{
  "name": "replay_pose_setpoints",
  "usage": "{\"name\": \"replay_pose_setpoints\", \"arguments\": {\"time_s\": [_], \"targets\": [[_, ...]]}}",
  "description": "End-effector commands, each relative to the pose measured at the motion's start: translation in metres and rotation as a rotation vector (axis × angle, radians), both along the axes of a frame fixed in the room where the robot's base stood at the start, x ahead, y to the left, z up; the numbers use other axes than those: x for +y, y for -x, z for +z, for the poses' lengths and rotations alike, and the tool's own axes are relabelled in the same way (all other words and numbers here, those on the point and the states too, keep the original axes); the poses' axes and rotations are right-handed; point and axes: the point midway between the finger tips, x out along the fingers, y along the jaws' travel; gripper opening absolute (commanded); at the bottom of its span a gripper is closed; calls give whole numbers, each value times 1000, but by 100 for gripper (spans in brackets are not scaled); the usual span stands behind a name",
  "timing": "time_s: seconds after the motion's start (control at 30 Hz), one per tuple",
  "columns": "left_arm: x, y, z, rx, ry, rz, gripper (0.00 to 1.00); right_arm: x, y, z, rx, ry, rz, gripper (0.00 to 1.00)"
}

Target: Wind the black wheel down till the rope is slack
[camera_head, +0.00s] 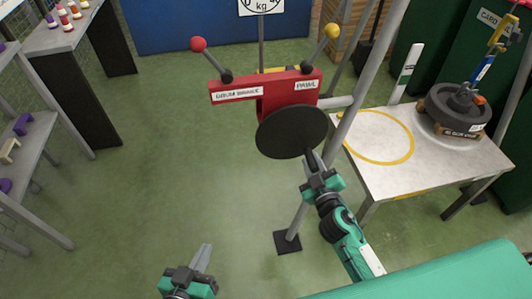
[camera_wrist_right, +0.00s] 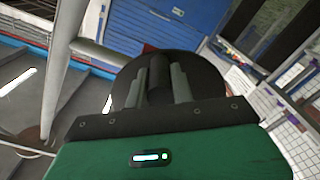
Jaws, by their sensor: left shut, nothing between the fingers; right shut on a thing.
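The black wheel (camera_head: 291,132) is a dark disc on the front of the red winch housing (camera_head: 290,88), which is mounted on a grey post. My right gripper (camera_head: 312,162) is at the wheel's lower right edge. In the right wrist view its fingers (camera_wrist_right: 165,85) are shut on a dark cylindrical handle (camera_wrist_right: 159,78) in front of the wheel (camera_wrist_right: 200,72). My left gripper (camera_head: 203,258) is shut and empty, low in the picture and apart from the winch. I cannot make out the rope or whether it is slack.
The winch has a red-knobbed lever (camera_head: 199,44) at left and a yellow-knobbed lever (camera_head: 331,31) by the PAWL label. A dark round load (camera_head: 455,108) rests on the right table (camera_head: 375,180), beside a yellow ring, below a yellow hook (camera_head: 501,32). Shelves stand left; floor between is clear.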

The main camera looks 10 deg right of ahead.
Motion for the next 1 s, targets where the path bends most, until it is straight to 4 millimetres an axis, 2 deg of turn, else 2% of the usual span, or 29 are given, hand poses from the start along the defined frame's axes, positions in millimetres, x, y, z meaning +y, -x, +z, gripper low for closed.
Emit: {"name": "replay_pose_setpoints", "arguments": {"time_s": [0.3,0.7,1.0], "targets": [[0,0,2,0,0,0,0,-3,-1,3,-3,13,-4,0],[0,0,16,0,0,0,0,-14,-1,15,-5,182,-3,0],[0,0,17,0,0,0,0,-16,-1,15,-5,210,-4,0]]}}
